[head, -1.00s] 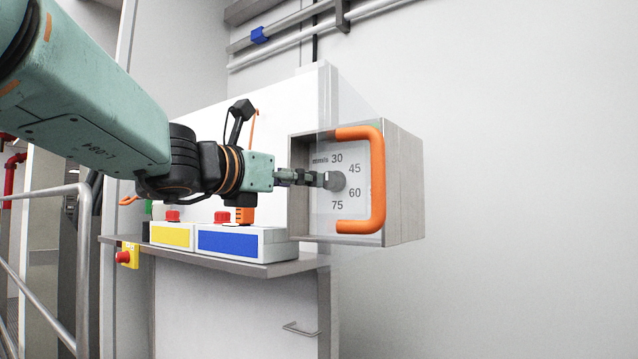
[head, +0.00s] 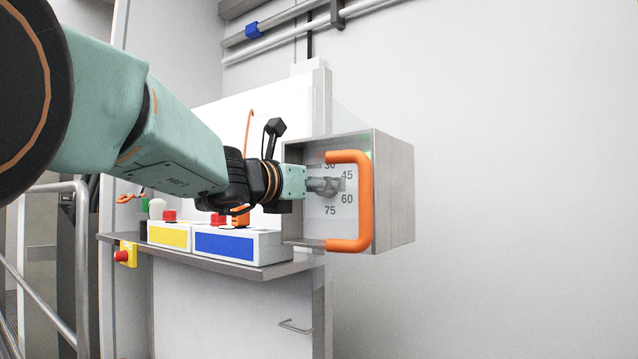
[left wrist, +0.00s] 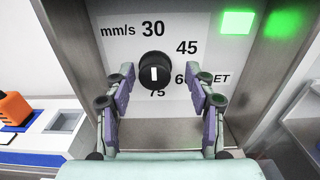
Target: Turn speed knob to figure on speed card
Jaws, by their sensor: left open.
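The speed knob (left wrist: 155,72) is round and black with a short upright white mark, on a white dial panel (left wrist: 174,58) reading mm/s, 30, 45, 60 and 75. I cannot tell which end of the mark is the pointer. My left gripper (left wrist: 161,76) is open, one finger on each side of the knob in the left wrist view, with a visible gap to it. In the head view, my left gripper (head: 325,186) reaches into the dial box (head: 394,190) and hides the knob. I cannot make out a speed card. My right gripper is not in view.
A green light (left wrist: 237,22) glows at the panel's upper right; lettering below it is partly covered by a finger. An orange handle (head: 365,205) stands at the box front. Yellow-fronted (head: 168,235) and blue-fronted (head: 225,245) button boxes sit on the shelf (head: 200,258).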

